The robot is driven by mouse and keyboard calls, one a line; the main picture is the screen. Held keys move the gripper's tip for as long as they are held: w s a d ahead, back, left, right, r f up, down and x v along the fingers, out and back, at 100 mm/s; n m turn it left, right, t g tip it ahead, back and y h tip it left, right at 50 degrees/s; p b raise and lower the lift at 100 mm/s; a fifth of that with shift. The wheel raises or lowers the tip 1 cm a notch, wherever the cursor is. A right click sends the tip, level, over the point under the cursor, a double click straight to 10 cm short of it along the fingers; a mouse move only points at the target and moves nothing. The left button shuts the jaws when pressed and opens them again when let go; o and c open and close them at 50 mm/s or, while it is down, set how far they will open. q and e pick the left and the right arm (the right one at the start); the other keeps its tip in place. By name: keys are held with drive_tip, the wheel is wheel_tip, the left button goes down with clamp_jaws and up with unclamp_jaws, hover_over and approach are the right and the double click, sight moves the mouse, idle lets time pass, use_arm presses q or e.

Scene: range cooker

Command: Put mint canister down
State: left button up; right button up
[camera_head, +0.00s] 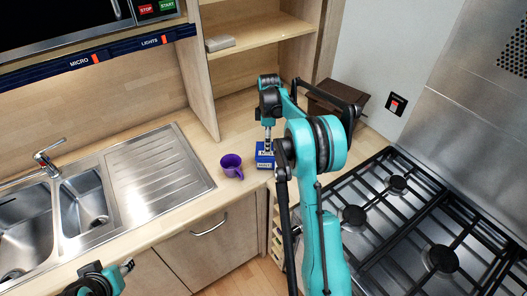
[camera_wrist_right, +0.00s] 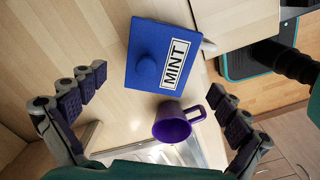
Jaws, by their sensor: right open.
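The mint canister (camera_head: 265,161) is blue with a white MINT label and stands on the wooden counter near its corner. In the right wrist view the canister (camera_wrist_right: 147,62) shows from above, with a round blue knob on its lid. My right gripper (camera_wrist_right: 160,100) is open, its two padded fingers wide apart and not touching the canister. In the head view my right gripper (camera_head: 268,142) is just above the canister and partly hides it. My left gripper (camera_head: 124,268) is low at the left, over the front of the cabinets; its fingers are too small to read.
A purple cup (camera_head: 231,165) stands left of the canister, close to it; it also shows in the right wrist view (camera_wrist_right: 176,126). The sink (camera_head: 130,175) is at left, the gas hob (camera_head: 420,225) at right. A brown box (camera_head: 335,98) stands behind my right arm.

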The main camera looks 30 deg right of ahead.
wheel_tip(320, 180, down, 2)
drive_tip(key=shift+a+f, duration=0.1)
drive_tip(key=f+b, duration=0.1)
drive_tip(key=f, duration=0.4)
drive_tip(key=shift+d, duration=0.2)
drive_tip(key=shift+r, duration=0.1)
drive_tip(key=c, duration=1.5)
drive_tip(key=shift+r+p, duration=0.35)
drive_tip(key=shift+r, duration=1.8)
drive_tip(key=s+r, duration=0.2)
drive_tip(key=s, duration=0.1)
drive_tip(key=s+d+r, duration=0.1)
drive_tip(key=s+r, duration=0.1)
drive_tip(key=s, duration=0.2)
drive_tip(key=s+d+r+p, duration=0.1)
drive_tip(key=s+r, duration=0.1)
drive_tip(key=s, duration=0.2)
drive_tip(key=shift+s+d+r, duration=0.25)
drive_tip(key=shift+r, duration=0.1)
